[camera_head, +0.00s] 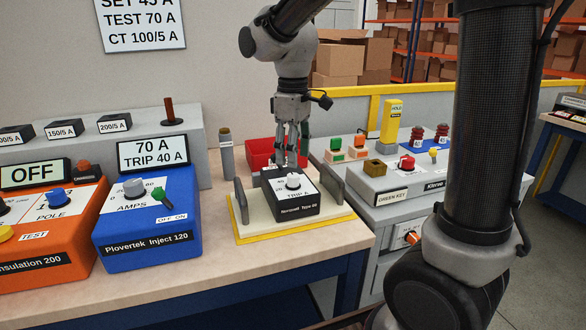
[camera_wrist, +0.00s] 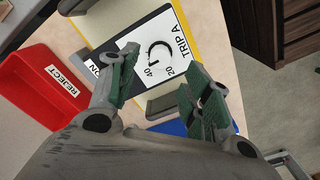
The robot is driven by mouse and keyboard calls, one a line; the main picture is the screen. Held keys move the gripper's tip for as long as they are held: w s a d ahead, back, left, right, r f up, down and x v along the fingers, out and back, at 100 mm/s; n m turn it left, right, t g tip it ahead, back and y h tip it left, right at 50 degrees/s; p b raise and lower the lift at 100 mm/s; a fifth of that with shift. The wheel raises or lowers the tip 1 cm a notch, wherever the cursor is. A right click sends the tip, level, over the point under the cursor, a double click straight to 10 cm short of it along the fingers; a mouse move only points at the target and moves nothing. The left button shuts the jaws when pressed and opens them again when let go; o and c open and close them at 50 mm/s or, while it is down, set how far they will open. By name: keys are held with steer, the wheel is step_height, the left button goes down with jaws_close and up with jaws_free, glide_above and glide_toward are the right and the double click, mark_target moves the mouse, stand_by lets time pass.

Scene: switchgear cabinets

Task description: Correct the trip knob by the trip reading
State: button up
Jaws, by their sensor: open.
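The trip unit (camera_head: 291,207) is a black box with a white "TRIP A" face, seated on a cream, yellow-edged stand between two grey uprights. Its white trip knob (camera_head: 293,181) is on top; the pointer direction is too small to tell. The wrist view shows the dial face (camera_wrist: 178,38) with "20" and "40" marks. My gripper (camera_head: 291,161) points down just behind and above the unit; its open fingers (camera_wrist: 163,62) show in the wrist view with nothing held. The blue Plovertek injector (camera_head: 150,245) has a display (camera_head: 153,152) reading "70 A, TRIP 40 A".
A wall sign (camera_head: 140,22) reads "SET 45 A, TEST 70 A, CT 100/5 A", its top cut off. A red reject bin (camera_wrist: 48,90) is beside the unit. An orange insulation tester (camera_head: 45,245) stands left. A grey key panel (camera_head: 400,180) stands right. Bare bench lies in front.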

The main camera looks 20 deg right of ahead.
mark_target(293, 175)
step_height(293, 175, up, 6)
stand_by(0.6)
steer(key=s+d+f+m+t, duration=0.1)
steer(key=s+d+m+t, duration=0.1)
steer(key=s+d+m, duration=0.2)
steer(key=s+d+f+m+t, duration=0.1)
steer(key=s+d+m, duration=0.4)
steer(key=s+d, duration=0.6)
steer(key=shift+s+f+t, duration=0.4)
steer(key=shift+s+t, duration=0.3)
steer(key=shift+s, duration=1.45)
